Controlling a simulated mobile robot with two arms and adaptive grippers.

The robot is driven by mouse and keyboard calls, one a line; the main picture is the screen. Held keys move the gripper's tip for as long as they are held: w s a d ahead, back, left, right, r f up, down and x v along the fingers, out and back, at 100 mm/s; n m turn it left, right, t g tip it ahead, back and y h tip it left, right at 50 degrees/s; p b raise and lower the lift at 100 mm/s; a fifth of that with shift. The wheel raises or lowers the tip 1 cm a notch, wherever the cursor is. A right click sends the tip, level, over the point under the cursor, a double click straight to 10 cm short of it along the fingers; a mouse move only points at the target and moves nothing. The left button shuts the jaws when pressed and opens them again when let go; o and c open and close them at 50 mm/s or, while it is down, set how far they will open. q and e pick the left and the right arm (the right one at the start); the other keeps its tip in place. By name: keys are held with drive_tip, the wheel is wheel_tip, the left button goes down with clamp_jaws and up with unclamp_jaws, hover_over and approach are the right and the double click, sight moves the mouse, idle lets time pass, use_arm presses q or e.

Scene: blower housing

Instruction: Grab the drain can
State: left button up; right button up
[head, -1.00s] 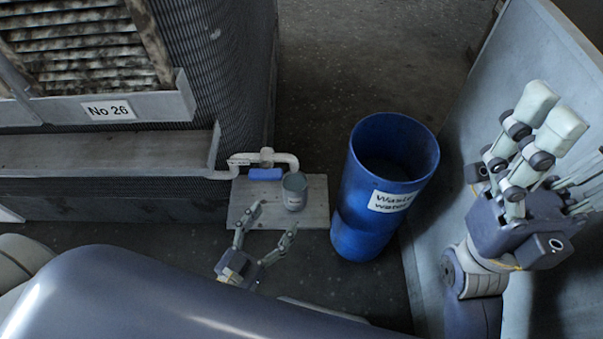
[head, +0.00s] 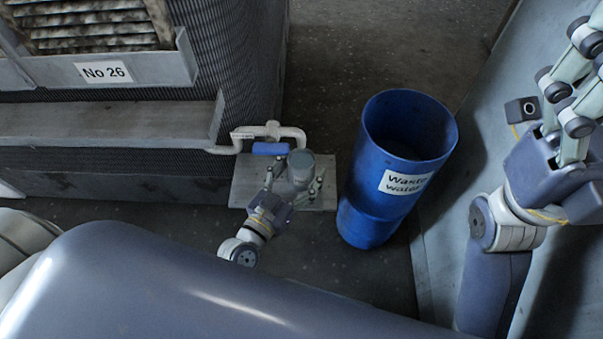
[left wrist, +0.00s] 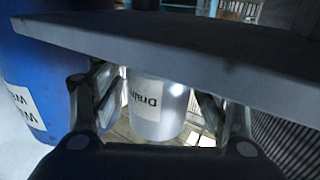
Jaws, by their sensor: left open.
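The grey drain can (head: 301,160) stands on a small flat plate (head: 243,190) under the pipe outlet. In the left wrist view the can (left wrist: 158,105) appears upside down with its "Drain" label facing me. My left gripper (head: 295,180) is open, with one finger on each side of the can. The left wrist view shows the fingers (left wrist: 155,100) flanking it; whether they touch it I cannot tell. My right gripper (head: 577,75) is at the upper right, empty as far as visible, its fingertips cut off by the frame.
A white pipe (head: 272,131) with a blue valve handle (head: 270,149) runs just behind the can. A tall blue waste water bin (head: 385,205) stands close on the right. The large housing (head: 110,125) fills the left.

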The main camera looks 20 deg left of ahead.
use_arm(q)
drive_tip(key=shift+w, duration=0.15)
drive_tip(key=c, duration=1.2)
drive_tip(key=shift+r, duration=0.15)
